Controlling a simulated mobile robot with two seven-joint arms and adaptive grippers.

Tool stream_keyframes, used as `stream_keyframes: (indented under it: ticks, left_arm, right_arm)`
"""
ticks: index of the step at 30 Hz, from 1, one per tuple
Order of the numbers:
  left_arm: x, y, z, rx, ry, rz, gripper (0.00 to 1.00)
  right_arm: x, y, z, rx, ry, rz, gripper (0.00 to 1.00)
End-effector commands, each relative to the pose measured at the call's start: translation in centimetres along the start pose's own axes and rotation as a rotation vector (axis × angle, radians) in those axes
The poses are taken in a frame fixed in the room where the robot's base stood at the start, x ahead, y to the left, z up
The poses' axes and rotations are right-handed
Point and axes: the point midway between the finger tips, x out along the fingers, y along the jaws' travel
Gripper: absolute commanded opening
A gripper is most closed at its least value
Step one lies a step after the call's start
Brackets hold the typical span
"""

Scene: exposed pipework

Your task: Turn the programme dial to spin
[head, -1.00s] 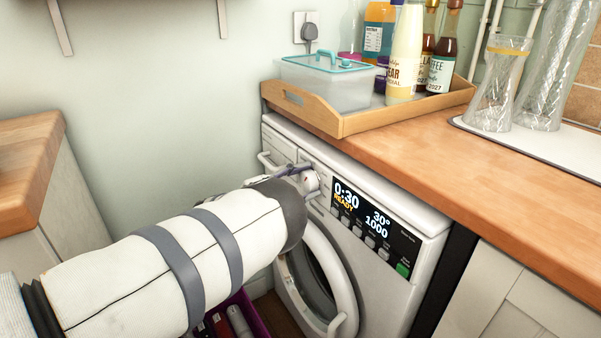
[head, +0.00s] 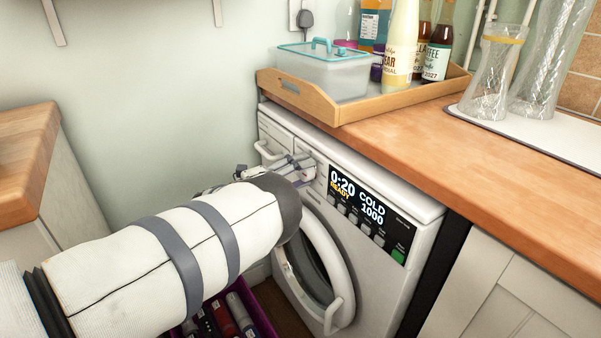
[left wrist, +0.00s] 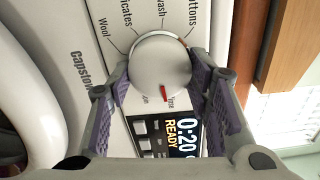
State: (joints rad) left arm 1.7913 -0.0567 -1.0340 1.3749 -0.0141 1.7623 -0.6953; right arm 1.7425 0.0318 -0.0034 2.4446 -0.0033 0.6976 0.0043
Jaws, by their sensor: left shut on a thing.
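In the left wrist view the red mark is on the knob's lower side, near small labels that are partly hidden. Labels such as Wool lie around its far side. My left gripper (left wrist: 161,78) is shut on the dial, one purple-padded finger on each side. In the head view the gripper and arm mostly hide the dial. The display (head: 368,205) reads 0:20, COLD, READY and 1000. My right gripper is not in view.
A wooden worktop (head: 450,165) sits above the machine, with a wooden tray (head: 352,108) of bottles and a lidded box (head: 322,72). The round door (head: 325,265) is below the dial. A purple crate (head: 262,318) of containers stands on the floor.

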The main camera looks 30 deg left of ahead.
Motion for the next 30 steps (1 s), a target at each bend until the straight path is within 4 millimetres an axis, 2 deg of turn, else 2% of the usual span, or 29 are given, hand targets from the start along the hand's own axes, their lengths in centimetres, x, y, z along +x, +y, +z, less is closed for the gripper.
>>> stream_keyframes:
  ticks: [15,30]
  left_arm:
    - [0.0,0.2,0.2,0.436,-0.004,0.000,0.18]
    - [-0.1,0.1,0.3,0.616,-0.007,0.000,0.18]
  right_arm:
    - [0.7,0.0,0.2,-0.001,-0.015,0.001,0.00]
    - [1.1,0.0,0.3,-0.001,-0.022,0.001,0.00]
